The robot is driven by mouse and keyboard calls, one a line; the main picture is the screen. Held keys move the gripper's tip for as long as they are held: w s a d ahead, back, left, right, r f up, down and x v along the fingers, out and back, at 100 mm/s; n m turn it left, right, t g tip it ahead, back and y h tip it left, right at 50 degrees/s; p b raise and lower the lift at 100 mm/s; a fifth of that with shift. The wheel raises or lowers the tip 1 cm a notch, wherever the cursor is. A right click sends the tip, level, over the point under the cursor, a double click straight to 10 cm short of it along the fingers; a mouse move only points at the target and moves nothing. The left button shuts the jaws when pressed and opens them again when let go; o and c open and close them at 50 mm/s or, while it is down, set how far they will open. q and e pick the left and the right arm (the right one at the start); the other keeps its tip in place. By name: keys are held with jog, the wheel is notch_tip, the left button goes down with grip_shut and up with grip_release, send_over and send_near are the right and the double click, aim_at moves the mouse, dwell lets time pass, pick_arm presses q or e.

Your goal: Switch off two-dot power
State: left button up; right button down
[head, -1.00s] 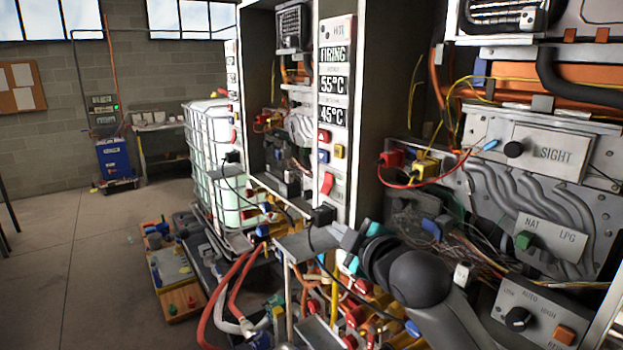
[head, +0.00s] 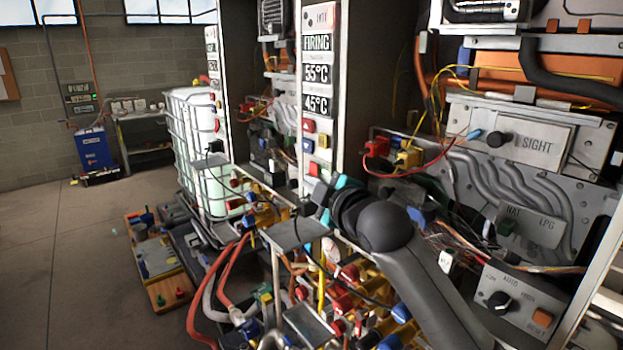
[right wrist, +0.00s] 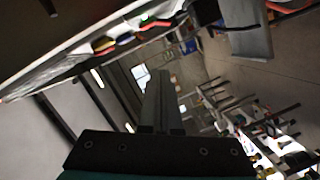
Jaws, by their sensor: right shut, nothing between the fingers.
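The middle heater's narrow front panel (head: 318,125) reads FIRING, 55°C and 45°C in the head view. I cannot make out dot marks on the panels. My right gripper (head: 322,196) is in front of the panel's lower end; contact cannot be told. In the right wrist view its fingers (right wrist: 157,100) are together and empty, with coloured buttons (right wrist: 125,40) at upper left. My left gripper is out of view.
A nearer open heater with a SIGHT plate (head: 525,143) and a knob panel (head: 515,305) stands at right. A small grey shelf (head: 295,233), pipes and coloured valves (head: 345,300) crowd below the gripper.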

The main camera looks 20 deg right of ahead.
aim_at(312, 174)
jog(key=w+d+f+p, duration=0.2)
jog(key=w, duration=0.5)
jog(key=shift+w+d+f, duration=0.15)
jog(key=shift+w+f, duration=0.2)
jog(key=shift+f, duration=0.05)
